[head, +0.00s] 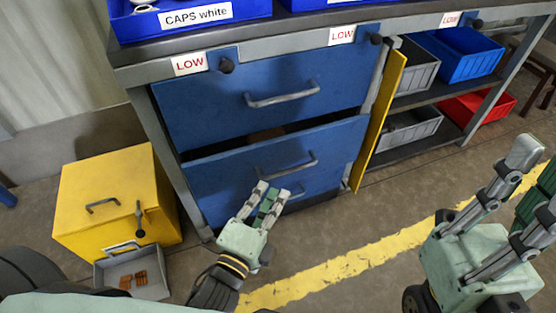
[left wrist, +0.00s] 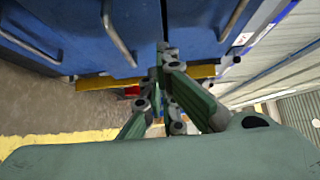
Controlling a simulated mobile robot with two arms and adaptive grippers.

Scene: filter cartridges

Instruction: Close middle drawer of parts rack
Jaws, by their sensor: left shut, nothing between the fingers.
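The parts rack has blue drawer fronts. The upper front (head: 215,112) sits flush under the worktop. Below it the middle drawer (head: 225,180) stands out a little, with a dark gap above its front edge and something brownish inside. Its bar handle (head: 287,165) is on the front. My left gripper (head: 268,192) is shut and empty, in front of the lower part of this front; whether it touches cannot be told. In the left wrist view the gripper (left wrist: 168,62) points toward the blue fronts (left wrist: 75,25). My right gripper (head: 540,170) is open and empty at the right, away from the rack.
A yellow cabinet (head: 130,180) stands left of the rack, with a grey drawer (head: 110,272) out that holds copper-coloured parts. A yellow panel (head: 382,115) stands out at the rack's right side. Grey, blue and red bins fill shelves beyond. The floor in front is clear.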

